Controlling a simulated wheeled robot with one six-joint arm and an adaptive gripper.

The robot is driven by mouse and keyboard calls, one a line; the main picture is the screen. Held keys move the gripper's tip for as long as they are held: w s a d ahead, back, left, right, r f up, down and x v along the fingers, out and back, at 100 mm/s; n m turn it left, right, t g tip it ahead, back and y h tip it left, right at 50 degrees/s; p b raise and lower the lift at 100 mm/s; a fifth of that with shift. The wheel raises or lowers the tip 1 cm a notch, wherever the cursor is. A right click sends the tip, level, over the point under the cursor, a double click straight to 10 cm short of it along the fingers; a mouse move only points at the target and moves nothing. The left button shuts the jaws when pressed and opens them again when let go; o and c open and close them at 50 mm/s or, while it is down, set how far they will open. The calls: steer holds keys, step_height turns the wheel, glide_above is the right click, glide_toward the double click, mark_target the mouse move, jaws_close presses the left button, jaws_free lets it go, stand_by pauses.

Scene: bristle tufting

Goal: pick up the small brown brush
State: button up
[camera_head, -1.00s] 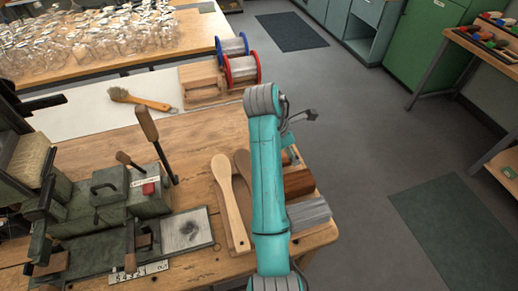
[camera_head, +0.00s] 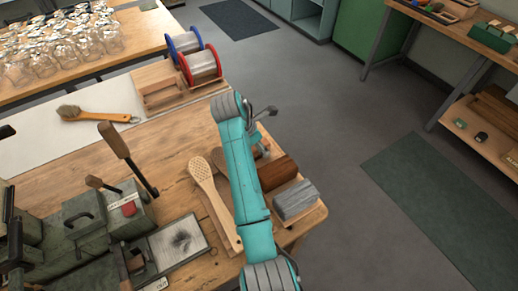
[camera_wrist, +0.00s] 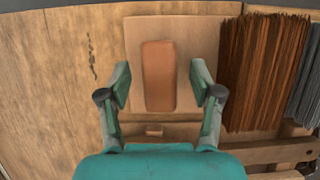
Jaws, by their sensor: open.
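A small brown block (camera_wrist: 159,76), which looks like the small brown brush, lies on a light wooden board (camera_wrist: 205,40) in the wrist view. Its top is smooth, and I cannot see bristles on it. My gripper (camera_wrist: 161,88) is open above the board, with one finger on each side of the block's near half. I see a gap between each finger and the block. In the head view my arm hides most of the block and the gripper.
A brown bristle bundle (camera_wrist: 262,72) and a grey one (camera_wrist: 306,88) lie right of the board. Perforated wooden paddles (camera_head: 205,185) lie left of my arm. A handled brush (camera_head: 92,115) lies on a white sheet. Wire spools (camera_head: 200,66) stand behind.

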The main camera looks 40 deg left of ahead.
steer(key=shift+x, duration=1.3)
jaws_close()
steer(key=shift+w, duration=0.1)
step_height(320, 180, up, 10)
steer(key=shift+r, duration=0.1)
steer(key=c, duration=0.8)
jaws_free()
steer(key=c, duration=0.3)
